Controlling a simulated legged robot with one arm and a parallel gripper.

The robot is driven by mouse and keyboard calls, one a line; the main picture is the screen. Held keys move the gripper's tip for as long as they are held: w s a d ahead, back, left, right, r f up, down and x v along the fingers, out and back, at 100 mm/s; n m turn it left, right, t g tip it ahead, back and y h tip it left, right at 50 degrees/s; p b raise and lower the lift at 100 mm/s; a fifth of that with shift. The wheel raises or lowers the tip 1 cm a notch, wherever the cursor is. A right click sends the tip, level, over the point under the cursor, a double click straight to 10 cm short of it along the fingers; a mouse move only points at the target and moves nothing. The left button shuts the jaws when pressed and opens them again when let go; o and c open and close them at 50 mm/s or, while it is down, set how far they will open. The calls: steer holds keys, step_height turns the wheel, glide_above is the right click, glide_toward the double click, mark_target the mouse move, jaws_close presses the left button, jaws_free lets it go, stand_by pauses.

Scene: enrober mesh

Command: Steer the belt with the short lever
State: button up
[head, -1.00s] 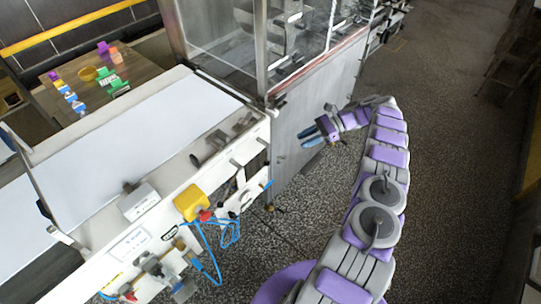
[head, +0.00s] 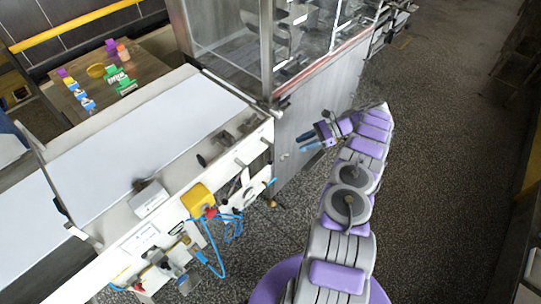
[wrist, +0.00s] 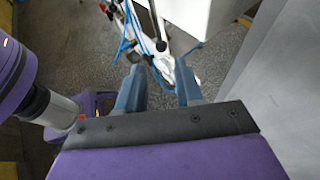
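The white belt (head: 150,125) runs along the machine at the left of the head view. On the machine's near side, a white lever assembly (head: 240,192) sits right of the yellow box. I cannot tell which part of it is the short lever. In the wrist view, white levers with dark knobs (wrist: 160,46) show beyond my fingertips. My gripper (head: 306,141) is to the right of the assembly, apart from it, beside the grey cabinet panel. In the wrist view my gripper (wrist: 160,76) has its two blue-grey fingers spread, with nothing held between them.
A yellow box (head: 197,200) with blue hoses (head: 212,250) hanging below is on the machine side. The grey cabinet (head: 310,115) with glass above stands behind my gripper. A table (head: 140,70) with coloured items is at the back left. Speckled floor is clear at right.

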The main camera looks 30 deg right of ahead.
mark_target(270, 160)
steer(key=b+x, duration=0.2)
steer(key=x, duration=1.2)
steer(key=shift+a, duration=0.45)
steer(key=shift+c, duration=0.5)
jaws_close()
